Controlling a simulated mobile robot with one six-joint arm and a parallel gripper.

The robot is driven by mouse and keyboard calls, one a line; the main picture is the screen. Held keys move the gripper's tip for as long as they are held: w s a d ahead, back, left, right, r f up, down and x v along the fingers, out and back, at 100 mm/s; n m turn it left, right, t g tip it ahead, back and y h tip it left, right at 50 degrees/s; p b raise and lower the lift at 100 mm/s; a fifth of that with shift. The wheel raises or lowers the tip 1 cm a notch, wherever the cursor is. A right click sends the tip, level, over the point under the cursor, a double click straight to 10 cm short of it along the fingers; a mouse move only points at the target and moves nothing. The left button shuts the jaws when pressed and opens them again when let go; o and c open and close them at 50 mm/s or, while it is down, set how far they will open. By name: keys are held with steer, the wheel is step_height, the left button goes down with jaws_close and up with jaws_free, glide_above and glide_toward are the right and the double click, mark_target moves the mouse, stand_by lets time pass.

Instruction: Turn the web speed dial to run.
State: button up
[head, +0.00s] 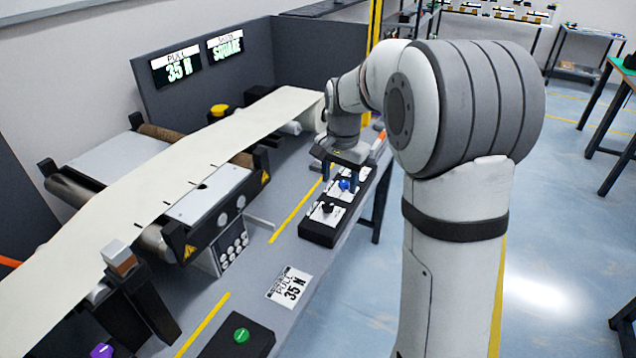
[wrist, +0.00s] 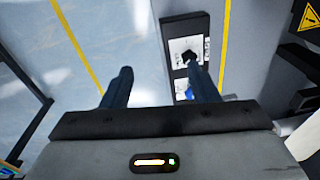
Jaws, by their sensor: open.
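A black control box (head: 318,234) with white label plates lies along the bench's front edge. It carries a black knob (head: 327,208) and, farther back, a blue knob (head: 344,185). The labels are too small to read, so I cannot tell which knob is the web speed dial. My gripper (head: 341,178) points down over the box near the blue knob, its fingers apart and empty. In the wrist view my gripper (wrist: 160,84) has the black knob (wrist: 189,57) beyond its right fingertip. The blue knob (wrist: 189,93) is partly hidden by that finger.
A pale web (head: 170,165) runs over rollers to the left. A purple knob (head: 101,351) and a green button (head: 241,335) are at the near end. A dark screen (head: 176,66) stands behind. Open floor is right.

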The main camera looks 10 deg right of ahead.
mark_target(327, 205)
steer(key=w+f+m, duration=0.1)
steer(key=w+f, duration=0.2)
steer(key=w+f+m, duration=0.1)
steer(key=w+f, duration=0.2)
steer(key=w, duration=0.1)
steer(key=w+f+m+g, duration=0.1)
steer(key=w+f+m, duration=0.1)
steer(key=w+f, duration=0.1)
steer(key=shift+w+a+f, duration=0.15)
steer(key=shift+w+f, duration=0.25)
steer(key=shift+w, duration=0.35)
step_height(327, 205, down, 8)
steer(key=shift+r+p, duration=0.1)
steer(key=shift+p, duration=0.75)
steer(key=c, duration=0.9)
steer(key=shift+a+r, duration=0.1)
steer(key=shift+a, duration=0.15)
steer(key=shift+c, duration=0.3)
steer(key=shift+d, duration=0.2)
steer(key=shift+w, duration=0.1)
